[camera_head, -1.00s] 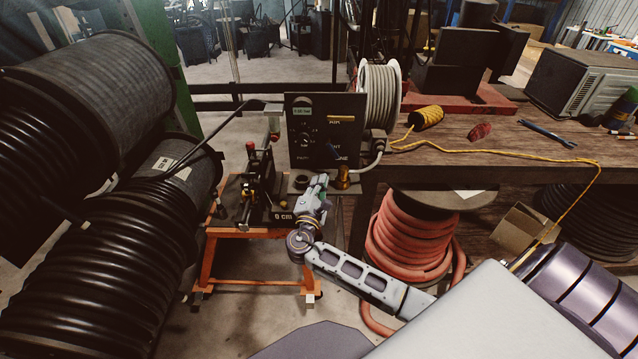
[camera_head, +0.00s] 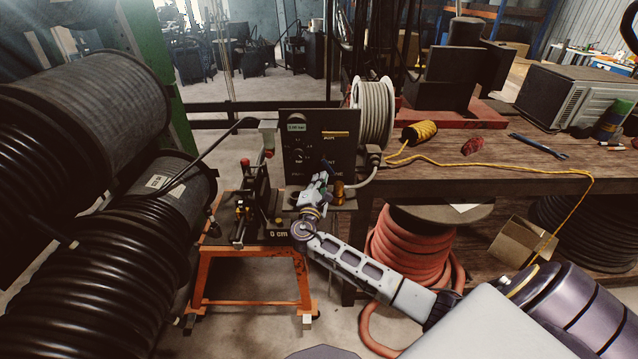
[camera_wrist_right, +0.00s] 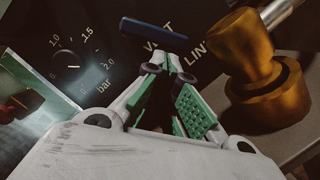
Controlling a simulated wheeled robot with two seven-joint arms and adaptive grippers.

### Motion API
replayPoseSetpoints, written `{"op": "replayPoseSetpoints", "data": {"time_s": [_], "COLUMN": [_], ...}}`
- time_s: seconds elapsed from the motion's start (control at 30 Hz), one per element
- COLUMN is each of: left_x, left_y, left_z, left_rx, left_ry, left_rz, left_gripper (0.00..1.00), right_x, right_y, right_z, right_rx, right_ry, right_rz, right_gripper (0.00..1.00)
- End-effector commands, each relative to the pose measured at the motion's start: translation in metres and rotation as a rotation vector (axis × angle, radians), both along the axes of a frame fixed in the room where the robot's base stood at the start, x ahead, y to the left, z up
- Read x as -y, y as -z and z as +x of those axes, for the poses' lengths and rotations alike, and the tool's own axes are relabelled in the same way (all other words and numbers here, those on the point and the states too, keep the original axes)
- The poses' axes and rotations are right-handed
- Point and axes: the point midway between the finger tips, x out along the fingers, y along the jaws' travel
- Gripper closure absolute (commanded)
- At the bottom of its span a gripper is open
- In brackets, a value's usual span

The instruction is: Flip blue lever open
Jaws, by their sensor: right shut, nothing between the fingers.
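The blue lever (camera_wrist_right: 153,34) is a flat bar on the dark panel, lying nearly level just above the VENT LINE lettering in the right wrist view. In the head view I cannot clearly make it out near my gripper. My right gripper (camera_head: 322,178) is in front of the lower part of the dark panel (camera_head: 300,155). In the wrist view my right gripper (camera_wrist_right: 168,66) has its fingers drawn together and empty, with the tips just below the blue lever. I cannot tell whether they touch it. My left gripper is not in view.
A brass fitting (camera_wrist_right: 255,70) stands close to the right of the gripper. The orange stand (camera_head: 250,285) is below. Big black hose reels (camera_head: 85,110) fill the left.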

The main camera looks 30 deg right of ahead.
Motion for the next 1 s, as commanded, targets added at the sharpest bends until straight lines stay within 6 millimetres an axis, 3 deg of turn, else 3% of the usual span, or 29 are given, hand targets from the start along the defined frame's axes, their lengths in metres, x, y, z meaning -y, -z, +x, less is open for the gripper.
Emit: {"op": "replayPoseSetpoints", "data": {"time_s": [0.6, 1.0], "left_x": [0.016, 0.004], "left_y": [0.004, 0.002], "left_z": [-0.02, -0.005], "left_rx": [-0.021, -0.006], "left_ry": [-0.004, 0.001], "left_rz": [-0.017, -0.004], "left_gripper": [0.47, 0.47], "right_x": [0.014, 0.012], "right_y": [0.002, 0.002], "right_z": [-0.009, -0.01], "right_rx": [0.0, -0.001], "right_ry": [0.001, 0.001], "right_rz": [0.0, 0.001], "right_gripper": [1.0, 1.0]}}
